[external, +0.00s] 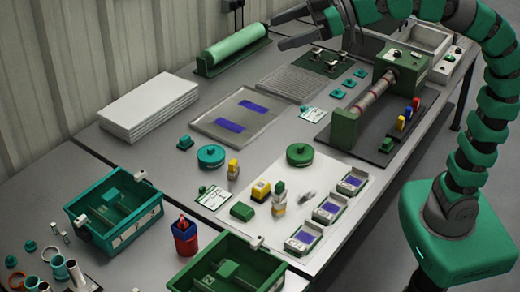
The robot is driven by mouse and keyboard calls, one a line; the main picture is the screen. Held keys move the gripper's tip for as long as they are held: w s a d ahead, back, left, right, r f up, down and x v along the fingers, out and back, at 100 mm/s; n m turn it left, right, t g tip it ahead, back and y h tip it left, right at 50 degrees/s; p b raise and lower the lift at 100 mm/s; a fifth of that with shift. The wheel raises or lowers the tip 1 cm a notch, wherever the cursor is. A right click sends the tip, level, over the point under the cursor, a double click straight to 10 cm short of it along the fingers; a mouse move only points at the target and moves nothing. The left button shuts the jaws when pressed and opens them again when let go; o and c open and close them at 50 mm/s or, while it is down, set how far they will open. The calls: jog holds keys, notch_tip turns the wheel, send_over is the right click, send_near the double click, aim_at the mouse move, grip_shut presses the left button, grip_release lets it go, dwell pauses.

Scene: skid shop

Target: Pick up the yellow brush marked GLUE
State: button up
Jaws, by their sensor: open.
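I cannot tell for sure which thing is the yellow brush, and no GLUE lettering is readable. Several yellow things show in the external view. A small yellow-topped piece (233,167) stands near the middle of the table. My gripper (277,31) is open and empty at the upper middle, above the table's back, away from all of these.
A green roller (235,45) and a white stack (148,105) lie along the back wall. A teal bin (115,228) and a green bin (212,250) stand in front, with a red and blue cup (185,238) between them. A roller machine (345,128) stands at right.

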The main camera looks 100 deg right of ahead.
jog(key=s+a+r+t, duration=0.1)
jog(key=s+a, duration=0.2)
jog(key=s, duration=0.3)
jog(key=shift+s+r+n+y+b, duration=0.15)
jog(key=shift+r+n+y+b, duration=0.15)
jog(key=shift+n+y+b, duration=0.15)
jog(key=c, duration=1.1)
